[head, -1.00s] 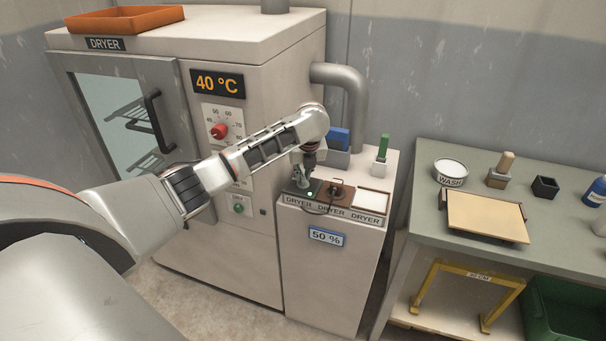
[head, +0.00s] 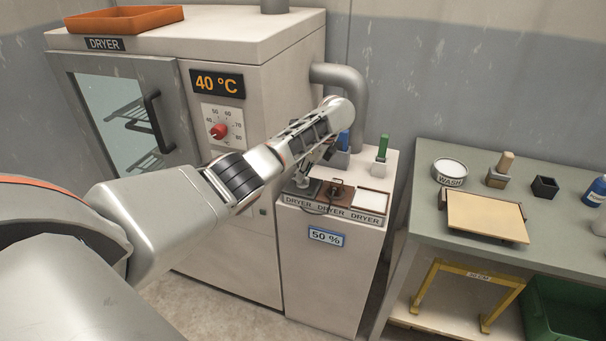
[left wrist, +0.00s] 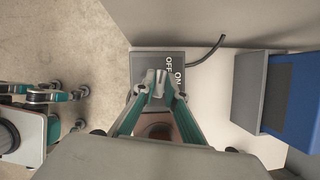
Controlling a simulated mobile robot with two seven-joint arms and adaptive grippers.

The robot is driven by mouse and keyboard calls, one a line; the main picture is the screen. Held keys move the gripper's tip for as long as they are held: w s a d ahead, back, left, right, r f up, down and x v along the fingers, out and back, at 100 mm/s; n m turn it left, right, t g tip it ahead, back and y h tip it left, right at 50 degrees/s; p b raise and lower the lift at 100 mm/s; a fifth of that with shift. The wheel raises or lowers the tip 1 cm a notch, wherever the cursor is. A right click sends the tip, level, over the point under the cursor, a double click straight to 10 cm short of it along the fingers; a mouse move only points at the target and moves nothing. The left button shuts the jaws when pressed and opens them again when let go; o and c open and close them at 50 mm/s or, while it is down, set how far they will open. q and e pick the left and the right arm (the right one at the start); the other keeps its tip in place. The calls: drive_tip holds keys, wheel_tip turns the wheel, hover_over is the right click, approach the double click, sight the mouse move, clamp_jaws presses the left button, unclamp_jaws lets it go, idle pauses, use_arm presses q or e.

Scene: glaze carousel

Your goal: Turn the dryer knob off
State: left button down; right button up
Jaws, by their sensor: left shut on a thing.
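The dryer knob (left wrist: 157,80) is a small light-grey piece on a dark plate marked OFF and ON. The plate (left wrist: 148,62) shows in the left wrist view; in the head view it is the leftmost plate on the control cabinet (head: 325,275). My left gripper (head: 304,181) reaches down onto it, shut on the knob; its fingertips also show in the left wrist view (left wrist: 155,88). The fingers cover much of the knob, so which mark it points to is unclear. My right gripper is not identifiable in either view.
A brown plate (head: 337,196) with a dark fitting and a white plate (head: 372,201) sit beside the dark one. Blue (head: 344,141) and green (head: 382,147) blocks stand behind. The dryer (head: 265,75) is left and a bench (head: 420,226) right.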

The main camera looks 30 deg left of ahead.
use_arm(q)
drive_tip(key=shift+n+g, duration=0.3)
drive_tip(key=shift+n, duration=1)
drive_tip(key=c, duration=2.1)
unclamp_jaws()
drive_tip(key=v, duration=1.2)
drive_tip(key=shift+w+a+r, duration=0.1)
drive_tip(key=shift+w+a, duration=0.05)
drive_tip(key=shift+w, duration=0.05)
